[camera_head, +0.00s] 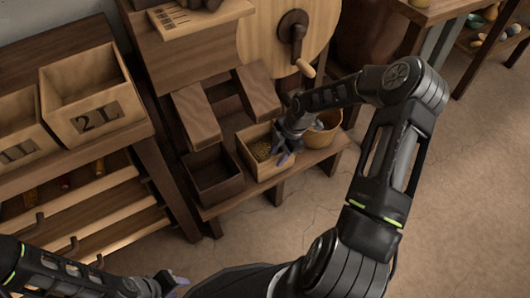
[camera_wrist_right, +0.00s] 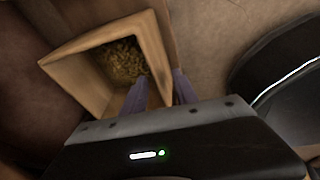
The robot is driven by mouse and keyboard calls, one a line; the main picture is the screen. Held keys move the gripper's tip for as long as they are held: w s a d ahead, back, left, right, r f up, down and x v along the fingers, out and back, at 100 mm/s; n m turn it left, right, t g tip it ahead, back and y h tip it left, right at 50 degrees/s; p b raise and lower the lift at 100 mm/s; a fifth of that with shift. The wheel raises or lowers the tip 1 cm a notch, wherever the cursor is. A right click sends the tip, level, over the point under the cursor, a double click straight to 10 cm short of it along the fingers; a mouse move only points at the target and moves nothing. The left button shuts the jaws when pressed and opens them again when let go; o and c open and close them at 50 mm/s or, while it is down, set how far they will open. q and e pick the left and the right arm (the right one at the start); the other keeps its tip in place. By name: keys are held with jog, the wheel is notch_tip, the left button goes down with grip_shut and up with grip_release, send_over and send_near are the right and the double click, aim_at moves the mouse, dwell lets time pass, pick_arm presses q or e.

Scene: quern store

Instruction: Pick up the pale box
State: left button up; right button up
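The pale box (camera_head: 270,172) is an open-topped wooden box with yellowish grain-like contents. It stands upright on the low dark bench below the wooden chutes. It also fills the upper left of the right wrist view (camera_wrist_right: 76,76). My right gripper (camera_head: 283,158) is at the box's right side. In the wrist view its two purple fingers (camera_wrist_right: 162,88) are apart, one over the box's opening and one outside, with the box's wall between them. I cannot tell whether they touch the wall. My left gripper (camera_head: 178,284) is low at the bottom edge, far from the box, partly cut off.
A dark empty box (camera_head: 214,178) stands left of the pale box, and a round tan basket (camera_head: 324,132) stands to its right behind my wrist. A shelf with a "2 L" bin (camera_head: 92,112) is at the left. The floor at right is clear.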

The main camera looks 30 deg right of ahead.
jog(key=shift+c, duration=0.2)
grip_shut()
dwell(0.3)
